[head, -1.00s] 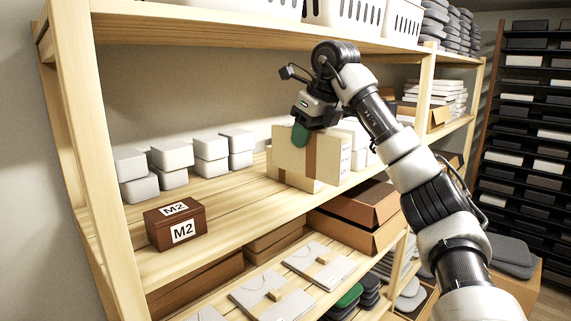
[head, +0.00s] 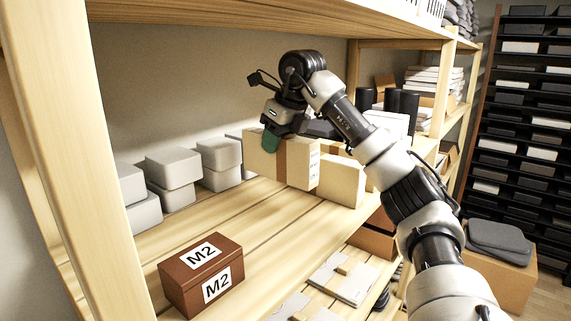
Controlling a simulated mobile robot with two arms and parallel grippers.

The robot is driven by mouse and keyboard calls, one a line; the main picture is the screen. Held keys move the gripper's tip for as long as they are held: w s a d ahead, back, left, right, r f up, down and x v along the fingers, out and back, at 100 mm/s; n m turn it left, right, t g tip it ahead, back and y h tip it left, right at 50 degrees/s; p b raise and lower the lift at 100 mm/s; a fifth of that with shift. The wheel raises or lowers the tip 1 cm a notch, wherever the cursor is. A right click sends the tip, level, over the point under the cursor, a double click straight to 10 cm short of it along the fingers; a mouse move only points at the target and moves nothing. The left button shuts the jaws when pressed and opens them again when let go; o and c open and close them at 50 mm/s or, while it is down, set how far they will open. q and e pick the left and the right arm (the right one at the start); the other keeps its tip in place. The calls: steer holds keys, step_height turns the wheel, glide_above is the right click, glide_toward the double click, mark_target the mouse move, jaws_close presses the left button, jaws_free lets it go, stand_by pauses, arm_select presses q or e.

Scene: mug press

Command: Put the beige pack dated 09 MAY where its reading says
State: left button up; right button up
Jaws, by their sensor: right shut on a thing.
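My right gripper (head: 271,134), with green finger pads, is shut on the top of a beige pack (head: 262,160). The pack is upright, with a brown band and small print on its right side that I cannot read. It is over the middle shelf (head: 240,225); I cannot tell whether its bottom touches the boards. A similar beige pack (head: 341,182) stands on the shelf just right of it. A dark red-brown box marked M2 (head: 201,275) sits near the shelf's front left. My left gripper is not in view.
Several light grey lidded boxes (head: 172,180) stand along the back left. Bare boards lie between the M2 box and the packs. A wooden upright (head: 70,170) stands at left, and an upper shelf (head: 280,22) hangs above. Dark cylinders (head: 400,108) stand behind my arm.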

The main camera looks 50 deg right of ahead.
mark_target(277, 165)
steer(key=shift+s+d+f, duration=0.1)
steer(key=shift+s+f, duration=0.05)
steer(key=shift+f, duration=0.3)
steer(key=shift+s+d+f, duration=0.1)
steer(key=shift+s+f, duration=0.05)
steer(key=shift+f, duration=0.3)
steer(key=shift+x, duration=0.75)
steer(key=p+x, duration=0.1)
steer(key=x, duration=0.2)
steer(key=shift+s+a+f, duration=0.1)
steer(key=shift+s+f, duration=0.05)
steer(key=shift+s, duration=0.3)
steer(key=o, duration=1.2)
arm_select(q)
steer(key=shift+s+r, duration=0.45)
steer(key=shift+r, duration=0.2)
arm_select(e)
steer(key=shift+o, duration=0.2)
